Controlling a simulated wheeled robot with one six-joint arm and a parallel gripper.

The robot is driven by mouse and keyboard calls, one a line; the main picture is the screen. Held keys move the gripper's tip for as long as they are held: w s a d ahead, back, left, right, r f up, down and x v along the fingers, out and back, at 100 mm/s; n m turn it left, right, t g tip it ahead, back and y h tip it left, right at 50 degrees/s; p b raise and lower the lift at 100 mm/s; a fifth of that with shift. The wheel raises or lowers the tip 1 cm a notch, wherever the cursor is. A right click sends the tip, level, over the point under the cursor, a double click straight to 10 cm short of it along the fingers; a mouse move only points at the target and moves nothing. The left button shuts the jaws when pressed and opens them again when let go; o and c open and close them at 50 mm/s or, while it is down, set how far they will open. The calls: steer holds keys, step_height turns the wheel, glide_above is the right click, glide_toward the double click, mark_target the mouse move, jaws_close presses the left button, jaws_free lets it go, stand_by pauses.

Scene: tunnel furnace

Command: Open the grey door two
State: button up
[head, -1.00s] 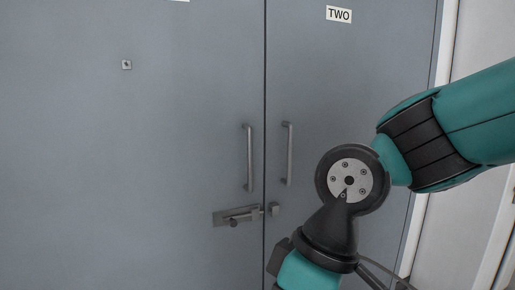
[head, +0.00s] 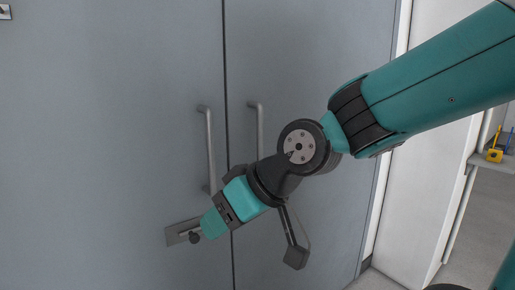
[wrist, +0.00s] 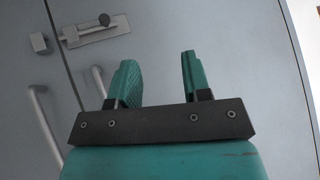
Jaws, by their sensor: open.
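Grey door two (head: 310,60) is the right-hand door, looks closed, and has a vertical bar handle (head: 259,131). The other grey door (head: 110,150) has its own bar handle (head: 209,150). Below that handle is a sliding bolt (head: 180,232) with a dark knob, partly hidden by my gripper (head: 209,224). In the wrist view the bolt (wrist: 95,33) and its catch (wrist: 38,43) show at the upper left, with a small gap between them. My gripper (wrist: 157,62) is open and empty, its teal fingers pointing towards the other door, beside the bolt.
A white wall (head: 420,180) stands right of door two. Further right is a shelf (head: 485,163) with a yellow object (head: 495,155) on it. My arm crosses in front of door two.

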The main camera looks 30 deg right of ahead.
steer(key=w+d+m+t+h+b, duration=0.3)
steer(key=w+d+t, duration=0.35)
steer(key=d, duration=0.35)
steer(key=m+t+h+b, duration=0.3)
steer(key=t+h, duration=0.2)
glide_toward(262, 139)
steer(key=shift+g, duration=0.25)
steer(key=w+p, duration=0.4)
steer(key=p, duration=0.2)
steer(key=w+d+p, duration=0.1)
steer(key=w+p, duration=0.2)
steer(key=p, duration=0.3)
steer(key=w+r+p, duration=0.1)
steer(key=w+p, duration=0.3)
steer(key=p, duration=0.3)
steer(key=shift+w+d, duration=0.25)
steer(key=shift+w, duration=0.1)
steer(key=shift+w+d+f+p, duration=0.1)
steer(key=shift+w+f+p, duration=0.2)
steer(key=shift+w, duration=0.2)
jaws_close()
